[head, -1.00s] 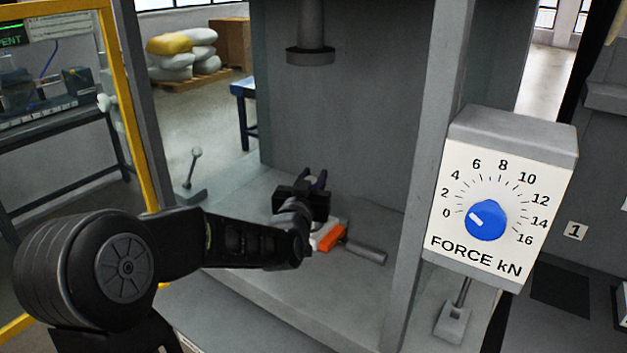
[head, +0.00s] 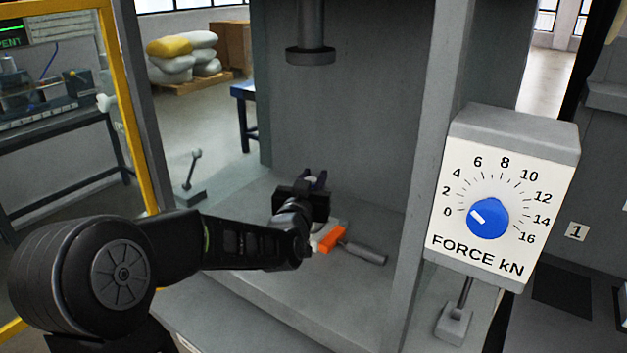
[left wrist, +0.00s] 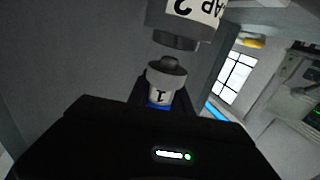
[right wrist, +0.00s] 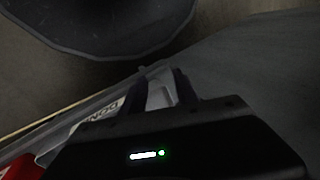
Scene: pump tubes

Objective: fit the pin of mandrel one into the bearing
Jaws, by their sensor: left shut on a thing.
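My left gripper (head: 315,180) is over the press bed in the head view. In the left wrist view it is shut on mandrel one (left wrist: 163,85), a pale cylinder marked 1 with a blue band and a grey rounded end. The mandrel points toward the round dark end of the press ram (left wrist: 178,40), and a small gap shows between them. The ram also hangs above the gripper in the head view (head: 310,55). I cannot make out the bearing. My right gripper (right wrist: 162,85) shows only in its wrist view, fingers apart, a pale surface between or behind them.
An orange block (head: 332,238) with a grey rod (head: 365,252) is on the press bed, right of my gripper. The force dial box (head: 490,195) is on the press's right column (head: 425,170). A tray edge with a label (right wrist: 105,112) is beside my right gripper.

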